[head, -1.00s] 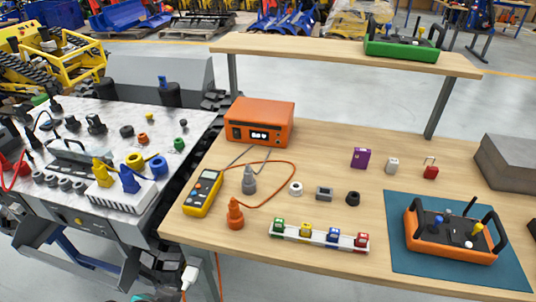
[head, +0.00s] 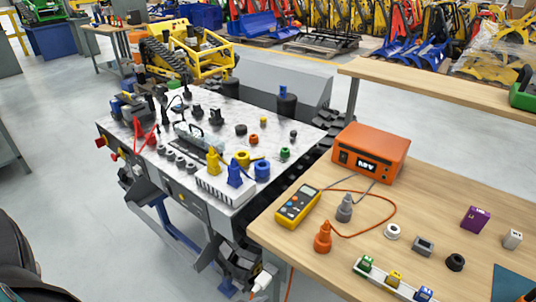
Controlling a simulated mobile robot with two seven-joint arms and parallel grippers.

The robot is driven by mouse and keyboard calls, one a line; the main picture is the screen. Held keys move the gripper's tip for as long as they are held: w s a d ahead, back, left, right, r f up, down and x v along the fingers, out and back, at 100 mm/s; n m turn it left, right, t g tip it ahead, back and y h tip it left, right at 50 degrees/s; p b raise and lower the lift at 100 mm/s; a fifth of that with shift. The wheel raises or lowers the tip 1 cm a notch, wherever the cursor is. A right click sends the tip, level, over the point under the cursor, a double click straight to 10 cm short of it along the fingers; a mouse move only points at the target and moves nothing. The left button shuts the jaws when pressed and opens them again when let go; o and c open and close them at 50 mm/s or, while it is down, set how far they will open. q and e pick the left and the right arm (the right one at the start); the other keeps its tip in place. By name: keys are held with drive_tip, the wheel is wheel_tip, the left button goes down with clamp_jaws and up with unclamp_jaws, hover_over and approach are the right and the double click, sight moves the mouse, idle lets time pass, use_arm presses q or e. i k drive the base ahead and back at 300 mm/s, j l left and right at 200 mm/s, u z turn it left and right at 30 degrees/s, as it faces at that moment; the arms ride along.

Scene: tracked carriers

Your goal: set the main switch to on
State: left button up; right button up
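The tracked carrier with a speckled grey top plate (head: 222,128) stands left of the wooden bench. On its front left face are a red knob (head: 100,142) and a smaller red part beside it. I cannot tell for sure which part is the main switch, and its setting is too small to read. Black knobs, a yellow cone (head: 213,161) and a blue cone (head: 235,174) stand on the top. Neither gripper shows in the head view.
The wooden bench (head: 300,246) at right holds an orange charger box (head: 370,150), a yellow meter (head: 298,205) and several small parts. A dark shape, unclear, fills the lower left corner. Grey floor (head: 50,185) is open left of the carrier.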

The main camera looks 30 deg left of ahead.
sight(100, 142)
drive_tip(key=u, duration=2.15)
drive_tip(key=i+j+z, duration=0.1)
drive_tip(key=z, duration=0.35)
drive_tip(key=i+j+z, duration=0.15)
drive_tip(key=z, duration=0.3)
drive_tip(key=i+j+z, duration=0.15)
drive_tip(key=j+z, duration=0.15)
drive_tip(key=j, duration=0.25)
drive_tip(key=i+j+z, duration=0.15)
drive_tip(key=j, duration=0.15)
drive_tip(key=i+j, duration=0.1)
drive_tip(key=j, duration=0.35)
drive_tip(key=i+j+z, duration=0.15)
drive_tip(key=j, duration=0.3)
drive_tip(key=i+j, duration=0.1)
drive_tip(key=j, duration=0.3)
drive_tip(key=i+j+z, duration=0.15)
drive_tip(key=j, duration=0.3)
drive_tip(key=k, duration=0.05)
